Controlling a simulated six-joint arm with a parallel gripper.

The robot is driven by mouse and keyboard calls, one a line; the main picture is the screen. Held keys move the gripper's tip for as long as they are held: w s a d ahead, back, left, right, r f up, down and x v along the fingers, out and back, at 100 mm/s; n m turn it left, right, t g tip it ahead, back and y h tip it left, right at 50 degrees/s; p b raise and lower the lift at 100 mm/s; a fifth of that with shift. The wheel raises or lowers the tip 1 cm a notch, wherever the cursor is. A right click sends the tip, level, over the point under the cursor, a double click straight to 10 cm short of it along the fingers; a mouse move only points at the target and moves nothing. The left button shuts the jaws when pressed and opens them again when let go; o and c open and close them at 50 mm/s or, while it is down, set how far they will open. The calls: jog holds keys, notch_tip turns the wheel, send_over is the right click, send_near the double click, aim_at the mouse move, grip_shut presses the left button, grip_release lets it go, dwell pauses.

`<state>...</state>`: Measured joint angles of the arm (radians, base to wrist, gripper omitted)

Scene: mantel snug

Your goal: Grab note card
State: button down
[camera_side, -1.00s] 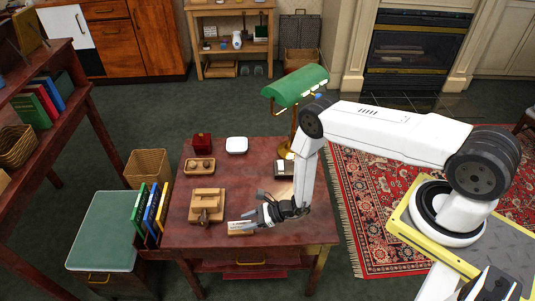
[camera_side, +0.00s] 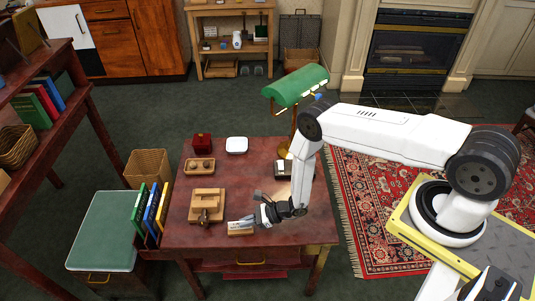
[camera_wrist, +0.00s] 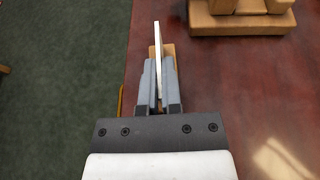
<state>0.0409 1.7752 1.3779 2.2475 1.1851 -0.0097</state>
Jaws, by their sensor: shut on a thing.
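The note card (camera_wrist: 157,47) is a thin white card seen edge-on in the wrist view, standing upright between my fingers. My gripper (camera_wrist: 158,75) is shut on it, one grey finger on each side. A light wooden holder (camera_wrist: 168,50) lies below the card. In the side view the wooden holder (camera_side: 241,233) sits near the table's front edge, with the white card (camera_side: 240,224) at its top and my gripper (camera_side: 256,219) reaching in from the right. Whether the card still touches the holder is hard to tell.
The red-brown table (camera_side: 180,225) also bears a wooden block stand (camera_side: 207,205), a small tray (camera_side: 199,166), a red box (camera_side: 202,142), a white dish (camera_side: 237,145) and a green lamp (camera_side: 295,85). Upright books (camera_side: 151,208) stand at its left edge.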

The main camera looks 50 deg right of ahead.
jog(key=shift+r, duration=0.2)
jog(key=shift+r, duration=0.85)
jog(key=s+d+r, duration=0.2)
jog(key=s+r, duration=0.9)
jog(key=s, duration=0.2)
jog(key=shift+s+d, duration=0.4)
jog(key=shift+d, duration=0.1)
